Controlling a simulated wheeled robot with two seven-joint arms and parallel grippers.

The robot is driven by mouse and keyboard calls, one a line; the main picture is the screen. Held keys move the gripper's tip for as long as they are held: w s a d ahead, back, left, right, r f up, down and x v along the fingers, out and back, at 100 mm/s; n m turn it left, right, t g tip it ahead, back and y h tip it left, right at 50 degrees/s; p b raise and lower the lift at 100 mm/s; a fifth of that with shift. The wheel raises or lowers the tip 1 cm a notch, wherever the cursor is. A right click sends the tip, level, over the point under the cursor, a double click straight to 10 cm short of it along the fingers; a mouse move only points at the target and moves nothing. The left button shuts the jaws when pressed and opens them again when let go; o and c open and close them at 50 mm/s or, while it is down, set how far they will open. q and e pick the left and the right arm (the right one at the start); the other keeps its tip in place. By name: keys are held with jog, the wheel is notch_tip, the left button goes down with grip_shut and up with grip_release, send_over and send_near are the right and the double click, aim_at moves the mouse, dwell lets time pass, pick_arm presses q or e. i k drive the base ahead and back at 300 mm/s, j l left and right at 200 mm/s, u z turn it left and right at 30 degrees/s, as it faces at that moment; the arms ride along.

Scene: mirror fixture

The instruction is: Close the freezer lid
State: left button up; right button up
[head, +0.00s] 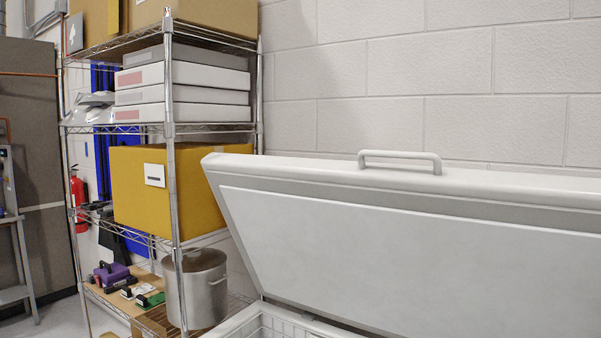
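The white freezer lid (400,250) stands raised and leans back toward the wall, its inner panel facing me. A white bar handle (400,155) sits on the lid's upper edge. Below the lid, part of the open white freezer body (235,325) shows at the bottom, with a white wire basket (275,328) inside. The rest of the freezer is outside the view. Neither of my grippers shows in the head view.
A wire shelf rack (170,130) stands close on the left of the lid, holding a yellow box (190,190), flat white boxes (205,75) and a metal pot (205,290). A pale block wall (430,70) is behind. A red fire extinguisher (78,205) hangs farther left.

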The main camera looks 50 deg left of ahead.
aim_at(388, 250)
jog(key=u, duration=1.3)
